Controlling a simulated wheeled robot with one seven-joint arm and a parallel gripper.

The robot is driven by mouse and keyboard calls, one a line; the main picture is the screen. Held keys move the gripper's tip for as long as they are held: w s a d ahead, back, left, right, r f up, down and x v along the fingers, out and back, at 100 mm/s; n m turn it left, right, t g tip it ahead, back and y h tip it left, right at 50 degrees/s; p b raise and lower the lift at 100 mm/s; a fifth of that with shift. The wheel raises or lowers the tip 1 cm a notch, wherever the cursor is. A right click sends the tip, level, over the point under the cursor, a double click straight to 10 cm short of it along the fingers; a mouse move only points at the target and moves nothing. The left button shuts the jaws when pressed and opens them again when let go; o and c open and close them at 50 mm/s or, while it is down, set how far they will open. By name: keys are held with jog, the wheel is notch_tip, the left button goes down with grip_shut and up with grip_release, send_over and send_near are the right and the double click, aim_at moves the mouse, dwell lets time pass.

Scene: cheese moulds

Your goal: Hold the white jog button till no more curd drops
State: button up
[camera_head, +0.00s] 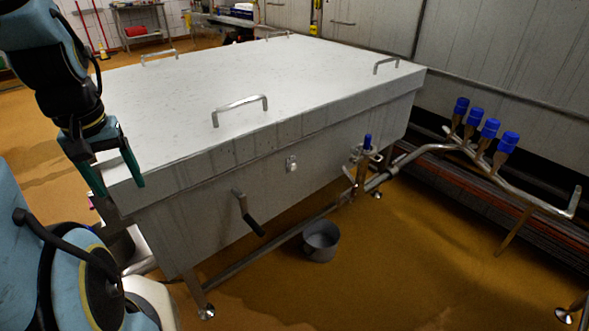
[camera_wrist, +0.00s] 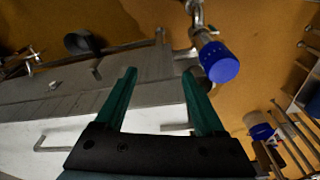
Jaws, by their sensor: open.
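A small pale switch box (camera_head: 291,163) sits on the front wall of the big lidded steel vat (camera_head: 215,197). It may carry the white jog button, but it is too small to tell. A small pale fitting (camera_wrist: 54,85) on the vat wall shows at the left of the wrist view. My gripper (camera_head: 120,187) is at the vat's near left corner, well left of the switch box. In the wrist view its two green fingers (camera_wrist: 159,72) are apart with nothing between them. No curd is visible.
A grey bucket (camera_head: 321,241) stands on the wet floor under the vat. A crank handle (camera_head: 247,213) sticks out of the front wall. A blue-topped valve (camera_head: 366,142) and a pipe with several blue caps (camera_head: 490,128) lie to the right. Lid handles (camera_head: 240,106) stand up on top.

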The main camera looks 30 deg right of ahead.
grip_shut()
dwell(0.3)
dwell(1.0)
